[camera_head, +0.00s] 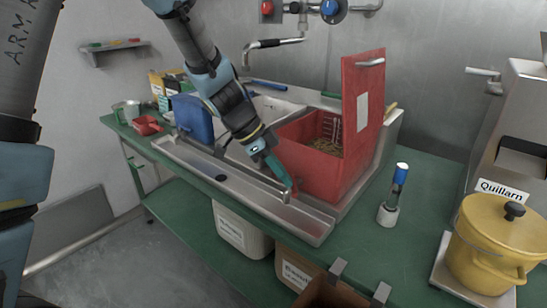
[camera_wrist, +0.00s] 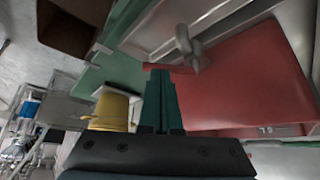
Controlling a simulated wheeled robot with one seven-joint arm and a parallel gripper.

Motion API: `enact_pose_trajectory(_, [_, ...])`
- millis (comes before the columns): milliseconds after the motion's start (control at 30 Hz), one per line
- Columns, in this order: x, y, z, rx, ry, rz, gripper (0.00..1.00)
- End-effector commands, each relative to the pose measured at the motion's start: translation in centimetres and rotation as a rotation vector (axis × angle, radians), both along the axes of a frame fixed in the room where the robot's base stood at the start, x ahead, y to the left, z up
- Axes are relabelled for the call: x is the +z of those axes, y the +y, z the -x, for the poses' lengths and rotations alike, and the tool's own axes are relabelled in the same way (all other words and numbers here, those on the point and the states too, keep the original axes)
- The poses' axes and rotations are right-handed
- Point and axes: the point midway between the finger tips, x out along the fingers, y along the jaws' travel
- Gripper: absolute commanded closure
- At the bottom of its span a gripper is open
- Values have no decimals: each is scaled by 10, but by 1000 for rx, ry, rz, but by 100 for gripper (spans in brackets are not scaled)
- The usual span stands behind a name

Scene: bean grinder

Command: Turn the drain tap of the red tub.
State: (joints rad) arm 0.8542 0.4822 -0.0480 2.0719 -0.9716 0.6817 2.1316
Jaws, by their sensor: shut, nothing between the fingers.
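The red tub (camera_head: 296,172) stands in the metal sink unit with its red lid (camera_head: 362,120) raised upright. It holds brown contents. Its drain tap (camera_head: 286,197), a small grey metal fitting, sticks out low at the tub's front over the metal trough. My gripper (camera_head: 288,184) points down just above the tap, close to the tub's front wall. In the wrist view the tub (camera_wrist: 245,80) fills the right side, and the tap (camera_wrist: 187,45) lies just beyond the fingertips (camera_wrist: 160,72). The fingers are together with nothing between them. Whether they touch the tap I cannot tell.
The metal trough (camera_head: 185,158) runs along the front. A blue tub (camera_head: 193,117) stands at the left. A blue-topped tool (camera_head: 397,187) stands upright on the green counter (camera_head: 380,245), and a yellow pot (camera_head: 495,245) is at the right. A wall faucet (camera_head: 272,43) hangs above.

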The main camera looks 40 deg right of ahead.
Motion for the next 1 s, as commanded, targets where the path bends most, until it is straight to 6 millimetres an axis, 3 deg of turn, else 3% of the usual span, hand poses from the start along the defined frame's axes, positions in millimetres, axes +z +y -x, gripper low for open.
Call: enact_pose_trajectory(1000, [-9, -5, 6, 81, -1, 0, 100])
